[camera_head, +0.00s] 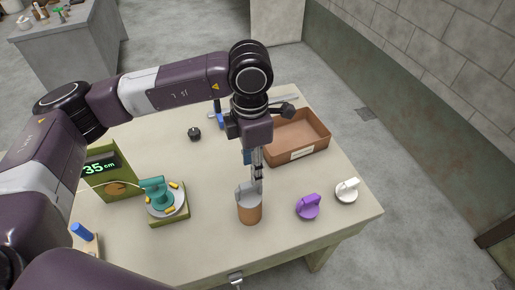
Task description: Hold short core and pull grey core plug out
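The short core is a brown cylinder (249,212) standing upright near the front middle of the table. The grey core plug (244,194) shows at its top, with a raised grey part; whether it sits in the core or is partly lifted is hard to tell. My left gripper (257,176) points down from above, with its fingertips at the grey plug. The fingers look close together, edge-on, and their contact with the plug is hidden. My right gripper is not in view.
A purple plug (308,206) and a white plug (347,190) stand to the right. A brown open box (318,150) is behind. A green display (101,172) and a turntable-like device with a teal part (155,191) stand left. A small black knob (194,133) lies behind.

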